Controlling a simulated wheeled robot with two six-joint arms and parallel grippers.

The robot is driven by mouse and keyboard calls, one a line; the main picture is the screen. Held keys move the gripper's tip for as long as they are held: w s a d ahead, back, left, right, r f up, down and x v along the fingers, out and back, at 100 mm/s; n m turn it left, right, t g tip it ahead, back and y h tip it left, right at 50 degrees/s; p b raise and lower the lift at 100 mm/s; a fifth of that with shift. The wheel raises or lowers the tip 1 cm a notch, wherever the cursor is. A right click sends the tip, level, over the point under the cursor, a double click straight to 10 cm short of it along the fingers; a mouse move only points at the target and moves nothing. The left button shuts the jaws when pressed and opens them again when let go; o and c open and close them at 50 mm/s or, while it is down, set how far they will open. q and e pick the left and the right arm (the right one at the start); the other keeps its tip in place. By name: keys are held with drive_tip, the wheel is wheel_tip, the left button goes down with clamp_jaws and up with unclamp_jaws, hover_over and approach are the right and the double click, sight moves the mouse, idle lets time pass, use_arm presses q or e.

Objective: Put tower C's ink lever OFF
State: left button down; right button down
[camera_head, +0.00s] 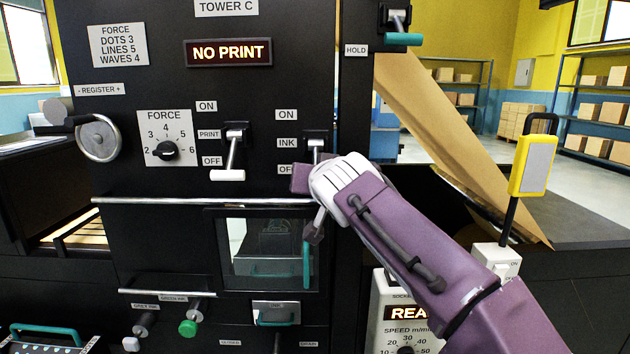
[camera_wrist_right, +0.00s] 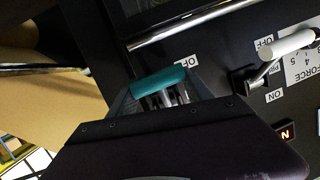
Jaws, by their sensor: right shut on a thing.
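Tower C's black panel (camera_head: 225,95) fills the left and middle of the head view. The ink lever (camera_head: 316,147) slants down from its pivot, and its lower end is hidden behind my right gripper (camera_head: 308,178). In the wrist view its teal handle (camera_wrist_right: 158,80) lies between the jaws of my right gripper (camera_wrist_right: 160,98), which are shut on it. The handle is beside the ink OFF label (camera_wrist_right: 188,62); the ink ON label (camera_head: 286,115) is above. My left gripper is in neither view.
Left of the ink lever, the print lever (camera_head: 232,160) has a white handle hanging down by its own OFF label (camera_head: 212,160). The sign (camera_head: 228,52) reads NO PRINT. A metal rail (camera_head: 200,201) runs below the levers. A kraft paper web (camera_head: 450,140) slants down at right.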

drive_tip(key=c, duration=0.6)
unclamp_jaws()
drive_tip(key=shift+d, duration=0.1)
drive_tip(key=shift+o, duration=0.5)
drive_tip(key=shift+w, duration=0.1)
drive_tip(key=b+v, duration=0.1)
drive_tip(key=v, duration=0.8)
drive_tip(key=shift+f, duration=0.1)
